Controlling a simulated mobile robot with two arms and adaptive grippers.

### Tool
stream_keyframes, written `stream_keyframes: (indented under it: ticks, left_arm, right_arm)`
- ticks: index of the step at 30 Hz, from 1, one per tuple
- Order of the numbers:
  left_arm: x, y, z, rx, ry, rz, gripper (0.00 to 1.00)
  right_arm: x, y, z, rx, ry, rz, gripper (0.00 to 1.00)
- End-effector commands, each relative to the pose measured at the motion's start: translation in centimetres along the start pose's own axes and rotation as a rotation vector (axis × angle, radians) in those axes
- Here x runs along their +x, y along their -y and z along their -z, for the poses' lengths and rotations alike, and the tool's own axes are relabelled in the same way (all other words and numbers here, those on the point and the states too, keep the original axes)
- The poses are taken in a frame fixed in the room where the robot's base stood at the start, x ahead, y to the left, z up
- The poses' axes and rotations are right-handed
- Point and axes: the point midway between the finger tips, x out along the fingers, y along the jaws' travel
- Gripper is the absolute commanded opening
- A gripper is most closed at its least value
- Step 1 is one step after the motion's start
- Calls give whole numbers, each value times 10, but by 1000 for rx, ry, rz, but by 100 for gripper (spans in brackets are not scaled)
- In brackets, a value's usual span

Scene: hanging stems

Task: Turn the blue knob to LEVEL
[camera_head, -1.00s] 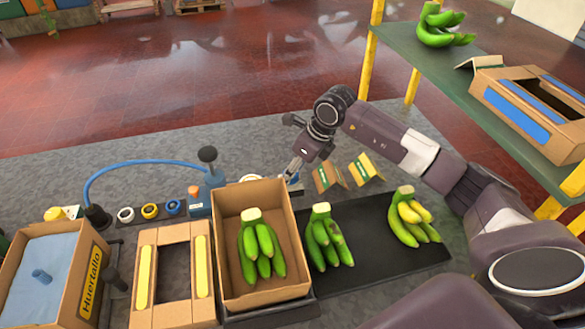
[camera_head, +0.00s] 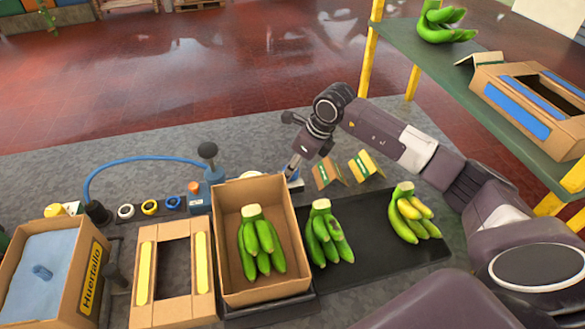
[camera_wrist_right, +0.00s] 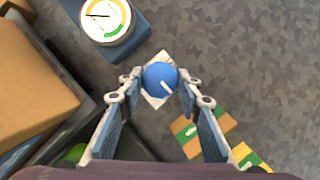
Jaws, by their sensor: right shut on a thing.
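The blue knob (camera_wrist_right: 160,76) is round with a white pointer mark, and sits on a small white plate (camera_wrist_right: 154,98). In the right wrist view its mark points to the lower right; no lettering on the plate can be read. My right gripper (camera_wrist_right: 161,79) comes down over the knob and is shut on it, one finger on each side. In the head view the right gripper (camera_head: 292,170) is behind the banana box and hides the knob. A round gauge (camera_wrist_right: 106,17) with a black needle and coloured arcs stands near the knob. My left gripper is not in view.
A cardboard box (camera_head: 232,291) with green bananas stands close to the right gripper. Two folded cards (camera_head: 327,174) stand right of the knob. More bananas (camera_head: 327,235) lie on a black mat. A blue hose (camera_head: 130,162) arches at the left.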

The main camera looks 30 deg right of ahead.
Motion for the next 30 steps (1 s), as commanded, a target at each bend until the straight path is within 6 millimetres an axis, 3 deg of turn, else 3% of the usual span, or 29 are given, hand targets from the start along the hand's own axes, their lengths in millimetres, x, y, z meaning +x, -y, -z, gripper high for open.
stream_keyframes:
  ticks: [11, 30]
  left_arm:
    - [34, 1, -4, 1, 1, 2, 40]
    - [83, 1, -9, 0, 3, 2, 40]
  right_arm:
    - [3, 4, -1, -213, 6, -85, 8]
    - [1, 6, -4, -775, 7, -317, 8]
